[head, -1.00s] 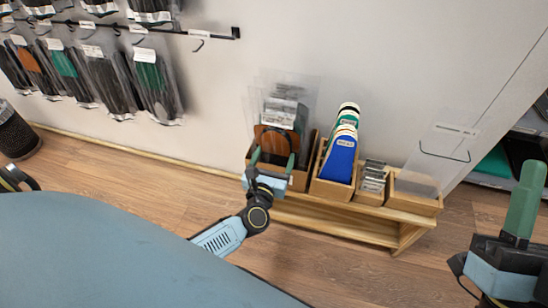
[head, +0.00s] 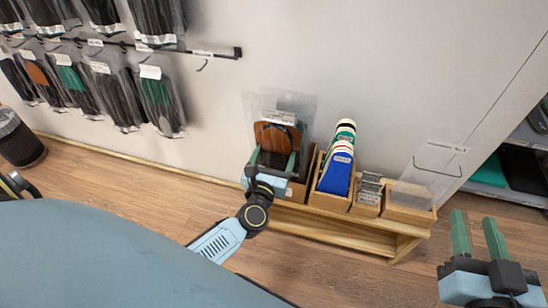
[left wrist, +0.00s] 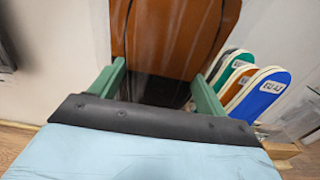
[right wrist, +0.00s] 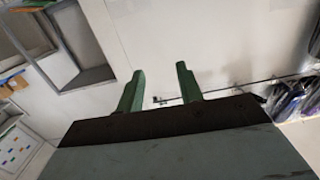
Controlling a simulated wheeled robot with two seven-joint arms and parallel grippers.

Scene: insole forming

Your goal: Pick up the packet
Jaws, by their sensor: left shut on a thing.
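The packet (head: 277,136) is a clear pouch with brown-orange and dark insoles inside, at the left wooden box on the low bench. It fills the top middle of the left wrist view (left wrist: 172,40). My left gripper (head: 273,158) is shut on the packet, its green fingers at the packet's two sides. The packet's lower part is hidden behind the gripper. My right gripper (head: 477,232) is at the right of the head view, open and empty, its green fingers apart; the right wrist view shows nothing between them (right wrist: 158,88).
A wooden bench (head: 345,231) stands against the wall. Beside the packet are a box of blue, green and white insoles (head: 338,172), a small holder (head: 368,191) and another box (head: 407,205). Packets (head: 160,102) hang on wall hooks at left. Floor in front is clear.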

